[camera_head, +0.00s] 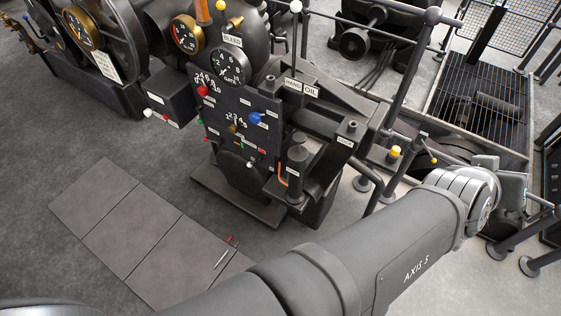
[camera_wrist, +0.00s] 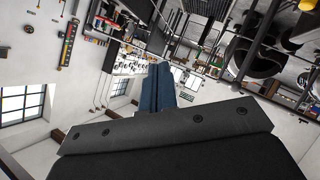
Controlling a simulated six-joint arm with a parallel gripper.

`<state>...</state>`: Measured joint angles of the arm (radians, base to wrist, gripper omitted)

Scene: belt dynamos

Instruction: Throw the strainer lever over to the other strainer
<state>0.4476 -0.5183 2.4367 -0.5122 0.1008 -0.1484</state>
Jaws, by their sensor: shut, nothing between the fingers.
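I cannot tell for sure which part is the strainer lever. Two dark upright cylinders, one in front (camera_head: 298,172) and one behind (camera_head: 349,135), stand at the right side of the machine and carry small labels too small to read; they may be the strainers. A thin orange-red rod (camera_head: 282,175) stands beside the front one. My arm reaches across the lower right of the head view, and its wrist hides part of what lies behind it. In the wrist view my gripper (camera_wrist: 158,70) has its blue fingers together, empty and touching nothing visible.
A black control panel (camera_head: 222,118) has coloured knobs; gauges (camera_head: 229,67) sit above it. A yellow-topped post (camera_head: 393,154) and grey railings (camera_head: 410,60) stand near my arm. A floor grating (camera_head: 470,90) lies behind.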

